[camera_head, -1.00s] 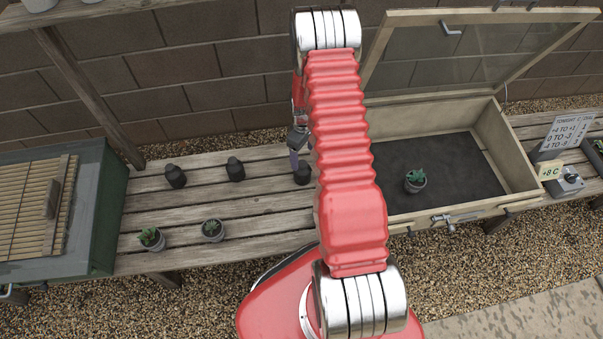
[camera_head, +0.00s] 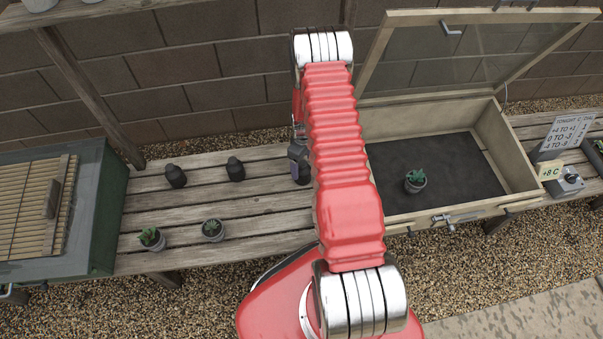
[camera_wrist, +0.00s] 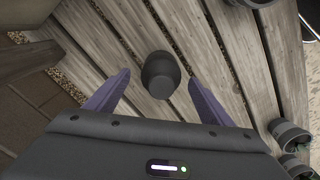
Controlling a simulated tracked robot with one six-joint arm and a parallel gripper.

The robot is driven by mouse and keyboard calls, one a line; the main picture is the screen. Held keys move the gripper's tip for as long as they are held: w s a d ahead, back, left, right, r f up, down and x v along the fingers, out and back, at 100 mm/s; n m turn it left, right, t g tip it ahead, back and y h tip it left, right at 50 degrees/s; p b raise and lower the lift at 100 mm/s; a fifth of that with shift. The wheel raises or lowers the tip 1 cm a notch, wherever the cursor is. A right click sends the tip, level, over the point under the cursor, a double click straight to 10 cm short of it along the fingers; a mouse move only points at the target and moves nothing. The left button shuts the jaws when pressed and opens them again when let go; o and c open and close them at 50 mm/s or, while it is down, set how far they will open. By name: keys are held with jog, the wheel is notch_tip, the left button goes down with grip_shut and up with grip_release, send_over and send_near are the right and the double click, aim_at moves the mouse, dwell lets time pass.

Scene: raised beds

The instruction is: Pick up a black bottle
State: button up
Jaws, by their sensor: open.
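Three black bottles stand on the wooden bench: a left one (camera_head: 175,176), a middle one (camera_head: 235,169) and a right one (camera_head: 304,174), which is partly hidden behind my arm. My gripper (camera_head: 299,160) is at the right bottle in the head view, mostly hidden by the arm. In the wrist view, a black bottle (camera_wrist: 161,74) is seen from above, between and a little beyond the two purple fingers of my gripper (camera_wrist: 157,92). The fingers are apart, with clear gaps on both sides of the bottle.
Two potted succulents (camera_head: 151,238) (camera_head: 213,230) stand at the bench's front. An open cold frame (camera_head: 478,207) with one potted plant (camera_head: 415,181) is on the right. A green box with a slatted lid (camera_head: 92,215) is on the left. A block wall (camera_head: 200,65) rises behind.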

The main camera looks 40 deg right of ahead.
jog(key=shift+w+a+f, duration=0.1)
jog(key=shift+f, duration=2.2)
jog(key=c, duration=1.4)
